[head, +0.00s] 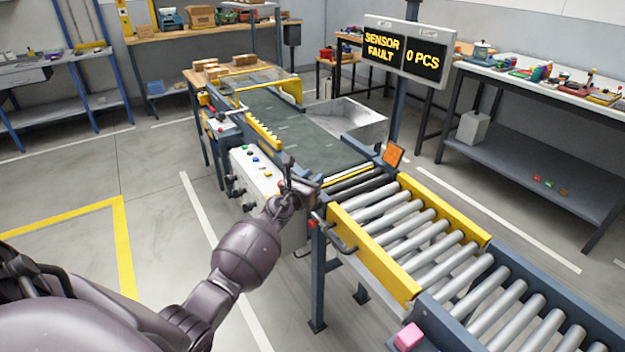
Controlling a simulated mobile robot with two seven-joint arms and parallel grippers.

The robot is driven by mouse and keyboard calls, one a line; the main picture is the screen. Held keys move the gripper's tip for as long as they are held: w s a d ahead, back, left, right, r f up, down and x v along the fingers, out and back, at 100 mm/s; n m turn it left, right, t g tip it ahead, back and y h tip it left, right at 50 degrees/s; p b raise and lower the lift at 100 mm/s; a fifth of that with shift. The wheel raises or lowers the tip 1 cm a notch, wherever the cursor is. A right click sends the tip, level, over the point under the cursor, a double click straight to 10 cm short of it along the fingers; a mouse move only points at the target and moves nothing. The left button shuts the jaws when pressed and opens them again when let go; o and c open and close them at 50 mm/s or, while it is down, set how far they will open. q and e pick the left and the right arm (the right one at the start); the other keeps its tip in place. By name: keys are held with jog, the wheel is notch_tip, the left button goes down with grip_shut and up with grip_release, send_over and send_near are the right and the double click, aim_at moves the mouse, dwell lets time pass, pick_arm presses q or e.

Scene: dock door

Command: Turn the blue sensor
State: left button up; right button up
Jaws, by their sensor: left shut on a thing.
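My left gripper (296,184) is at the near edge of the conveyor, by the end of the dark belt. It is shut on a small dark part there, which appears to be the blue sensor; the gripper hides most of it, and its blue colour and facing are not clear. A thin dark piece stands up just above the fingers. An orange square plate (393,154) stands on the opposite side of the conveyor. The display (405,50) above reads "SENSOR FAULT" and "0 PCS". My right gripper is not in view.
The dark belt (290,122) leads to a roller conveyor (420,232) with yellow side guards. A control panel (255,170) with buttons is close to my left gripper. A metal bin (352,122) stands behind the belt. A pink block (408,337) is at the lower right.

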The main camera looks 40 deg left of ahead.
pick_arm(q)
jog(key=shift+r+y+p, duration=0.3)
jog(key=shift+p, duration=0.15)
jog(key=shift+r+n+y+p, duration=0.2)
jog(key=shift+n+y+p, duration=0.55)
jog(key=shift+p, duration=0.2)
jog(key=shift+n+g+y+p, duration=0.3)
jog(key=shift+y+p, duration=0.1)
jog(key=shift+y, duration=0.15)
jog(key=shift+f+n+g+y+p, duration=0.4)
jog(key=shift+n+y+p, duration=0.25)
jog(key=shift+y, duration=0.55)
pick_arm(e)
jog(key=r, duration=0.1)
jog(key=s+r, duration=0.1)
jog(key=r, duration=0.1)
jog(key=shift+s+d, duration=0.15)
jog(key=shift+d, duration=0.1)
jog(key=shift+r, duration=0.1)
pick_arm(q)
jog(key=o, duration=0.7)
jog(key=shift+c, duration=0.2)
jog(key=shift+o, duration=1.1)
jog(key=shift+f, duration=0.1)
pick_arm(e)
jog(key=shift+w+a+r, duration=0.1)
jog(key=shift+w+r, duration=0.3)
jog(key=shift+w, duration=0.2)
